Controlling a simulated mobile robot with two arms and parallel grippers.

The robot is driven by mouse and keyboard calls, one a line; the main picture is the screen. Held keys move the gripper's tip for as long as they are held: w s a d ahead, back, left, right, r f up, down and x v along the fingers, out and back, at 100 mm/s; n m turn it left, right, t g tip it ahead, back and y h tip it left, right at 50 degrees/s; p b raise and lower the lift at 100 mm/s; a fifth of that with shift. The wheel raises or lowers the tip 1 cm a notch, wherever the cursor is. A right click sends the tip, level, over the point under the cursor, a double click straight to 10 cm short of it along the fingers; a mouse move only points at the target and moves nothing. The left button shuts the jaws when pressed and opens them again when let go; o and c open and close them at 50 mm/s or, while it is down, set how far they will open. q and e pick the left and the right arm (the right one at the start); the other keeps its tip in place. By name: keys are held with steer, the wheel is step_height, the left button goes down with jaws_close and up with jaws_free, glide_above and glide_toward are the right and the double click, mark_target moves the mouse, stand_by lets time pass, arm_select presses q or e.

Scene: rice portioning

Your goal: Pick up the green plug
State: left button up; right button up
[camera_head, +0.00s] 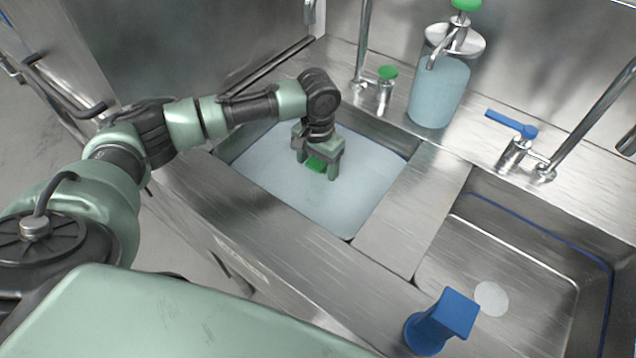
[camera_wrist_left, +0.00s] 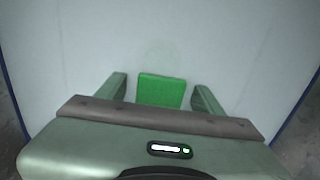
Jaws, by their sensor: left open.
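The green plug (camera_head: 316,164) is in the left sink basin (camera_head: 362,207), which looks filled with pale bluish water. In the left wrist view the plug shows as a green block (camera_wrist_left: 161,91) between the two fingers. My left gripper (camera_head: 319,172) is open and points down over the plug, one finger on each side. In the left wrist view its fingers (camera_wrist_left: 160,93) stand apart from the plug, with a gap on both sides. The lower part of the plug is hidden. My right gripper is not in view.
A blue plug-like block (camera_head: 441,322) stands on the front rim by the empty right basin (camera_head: 540,290). Behind are a soap dispenser (camera_head: 440,90), a green-topped tap (camera_head: 386,85) and a blue-handled tap (camera_head: 512,125). A steel divider (camera_head: 413,205) separates the basins.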

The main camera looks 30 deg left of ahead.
arm_select(q)
steer(key=shift+c, duration=0.3)
jaws_close()
steer(key=shift+r, duration=0.2)
